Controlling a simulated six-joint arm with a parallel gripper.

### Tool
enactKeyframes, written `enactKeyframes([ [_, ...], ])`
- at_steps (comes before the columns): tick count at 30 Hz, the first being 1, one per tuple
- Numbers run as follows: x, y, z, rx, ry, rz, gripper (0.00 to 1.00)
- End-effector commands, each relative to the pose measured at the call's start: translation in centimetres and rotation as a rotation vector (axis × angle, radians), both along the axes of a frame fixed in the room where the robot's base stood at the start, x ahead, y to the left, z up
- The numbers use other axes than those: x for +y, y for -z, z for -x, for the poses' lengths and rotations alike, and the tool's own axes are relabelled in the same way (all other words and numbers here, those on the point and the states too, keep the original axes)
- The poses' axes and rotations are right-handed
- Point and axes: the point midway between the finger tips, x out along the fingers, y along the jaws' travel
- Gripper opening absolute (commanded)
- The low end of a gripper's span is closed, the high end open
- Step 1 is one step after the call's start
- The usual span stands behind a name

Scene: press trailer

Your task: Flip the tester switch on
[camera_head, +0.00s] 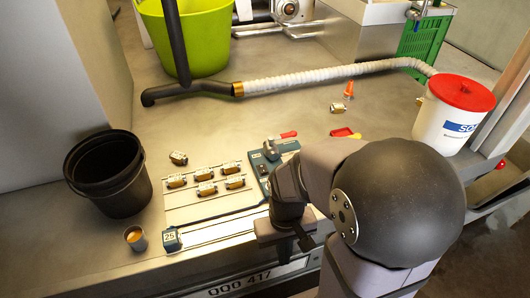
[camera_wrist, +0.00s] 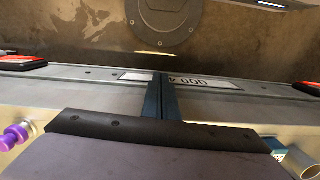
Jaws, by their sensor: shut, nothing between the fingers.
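A blue-grey panel (camera_head: 257,163), which looks like the tester, lies beside the tray's right edge. It carries dark knobs and a red-tipped lever (camera_head: 288,134) at its far end; I cannot tell which part is the switch or how it is set. My gripper (camera_head: 306,242) is at the front edge of the bench, nearer than the panel and apart from it, partly hidden by my arm. In the wrist view my gripper (camera_wrist: 161,78) is shut and empty, its fingers together over the front edge and number plate (camera_wrist: 190,82). The panel is not visible there.
A tray (camera_head: 210,208) holds several small brass-coloured parts. Left of it are a black bucket (camera_head: 107,178), a small cup (camera_head: 136,239) and a blue box (camera_head: 171,240) marked 25. A ribbed hose (camera_head: 320,77) crosses behind; a white bucket (camera_head: 440,125) with red lid stands right.

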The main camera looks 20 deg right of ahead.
Motion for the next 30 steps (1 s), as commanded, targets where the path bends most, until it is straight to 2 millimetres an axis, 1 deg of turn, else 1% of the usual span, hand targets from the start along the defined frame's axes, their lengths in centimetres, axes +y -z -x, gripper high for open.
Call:
enactKeyframes([
  [1,-0.2,-2.2,-0.3,0.012,0.009,-0.001,0.0],
  [5,-0.7,-4.6,-1.8,0.022,0.029,-0.002,0.0],
  [8,-1.2,-6.6,-3.7,0.015,0.046,-0.004,0.0],
  [11,-1.7,-8.6,-6.4,-0.005,0.063,-0.005,0.0],
  [14,-2.5,-10.8,-10.2,-0.048,0.075,-0.006,0.0],
  [15,-2.8,-11.4,-12.0,-0.072,0.075,-0.005,0.0],
  [17,-3.2,-12.1,-14.5,-0.11,0.072,-0.005,0.0],
  [18,-3.4,-12.3,-16.1,-0.138,0.068,-0.005,0.0],
  [20,-3.6,-12.8,-18.3,-0.18,0.056,-0.003,0.0],
  [21,-3.7,-13.5,-19.7,-0.211,0.049,-0.002,0.0],
  [24,-4.0,-15.4,-22.7,-0.283,0.028,0.003,0.0],
  [28,-4.2,-17.2,-25.0,-0.344,-0.004,0.007,0.0],
  [30,-4.1,-17.1,-24.9,-0.343,-0.031,0.007,0.0],
])
